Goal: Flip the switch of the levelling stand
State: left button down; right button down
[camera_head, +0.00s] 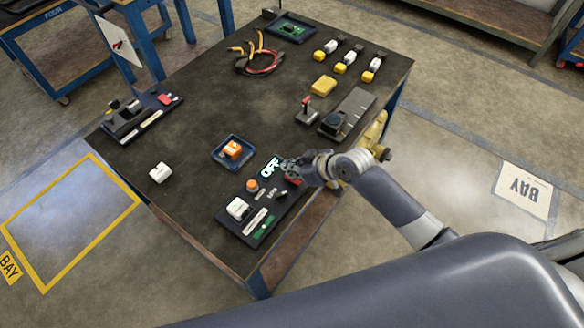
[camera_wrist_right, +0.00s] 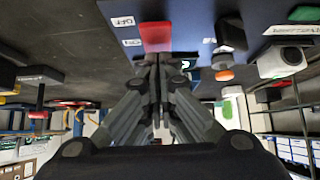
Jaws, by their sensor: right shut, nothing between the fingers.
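A dark board (camera_head: 240,228) at the near edge of the table bears a lit OFF sign (camera_head: 270,167), an orange knob (camera_head: 252,185) and a white block (camera_head: 238,208). I take it to be the levelling stand, but cannot be sure. A red switch (camera_head: 293,180) sits at its right end, partly hidden by my right gripper (camera_head: 287,165). In the wrist view the red switch (camera_wrist_right: 155,37) is close in front of the shut, empty fingertips (camera_wrist_right: 158,60), beside a small OFF label (camera_wrist_right: 122,21). Whether they touch is unclear. My left gripper is not in view.
A blue tray with an orange block (camera_head: 233,150) lies behind the board. A joystick (camera_head: 306,108) and a black device (camera_head: 347,113) stand to the right. A loose white block (camera_head: 160,172) and another dark board (camera_head: 137,117) are at left. The table's middle is clear.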

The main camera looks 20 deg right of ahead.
jog(key=shift+w+r+p, duration=0.1)
jog(key=shift+p, duration=0.7)
jog(key=shift+f, duration=0.35)
jog(key=shift+s+d+r+p, duration=0.15)
jog(key=shift+s+d+p, duration=0.25)
jog(key=shift+s, duration=0.25)
